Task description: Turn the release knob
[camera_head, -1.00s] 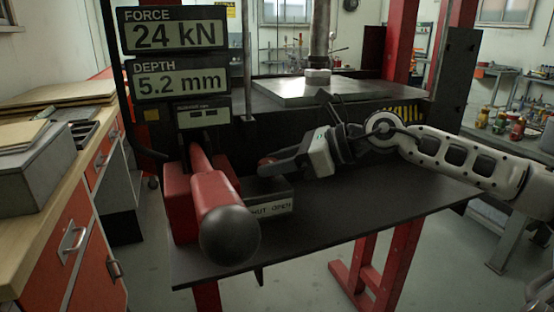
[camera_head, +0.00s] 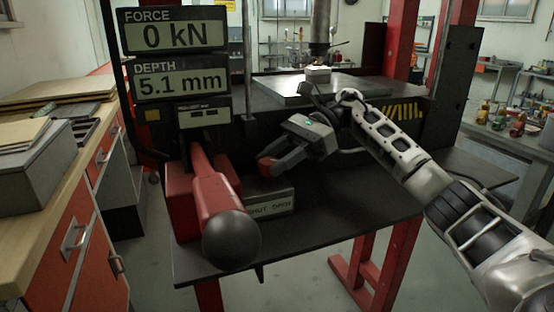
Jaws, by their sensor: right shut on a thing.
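The release knob (camera_head: 266,165) is a small red knob on a dark block behind a plate (camera_head: 270,204) marked "SHUT OPEN". My right gripper (camera_head: 273,165) comes in from the right and is shut on the knob; its fingers hide part of it. The force display (camera_head: 174,36) reads 0 kN and the depth display (camera_head: 180,79) reads 5.1 mm. My left gripper is out of view.
A red pump lever (camera_head: 213,195) with a black ball end (camera_head: 231,240) stands just left of the knob. The press ram (camera_head: 320,30) stands above a small light piece (camera_head: 317,73) on a metal plate (camera_head: 345,87). The black shelf (camera_head: 340,220) is clear at front right.

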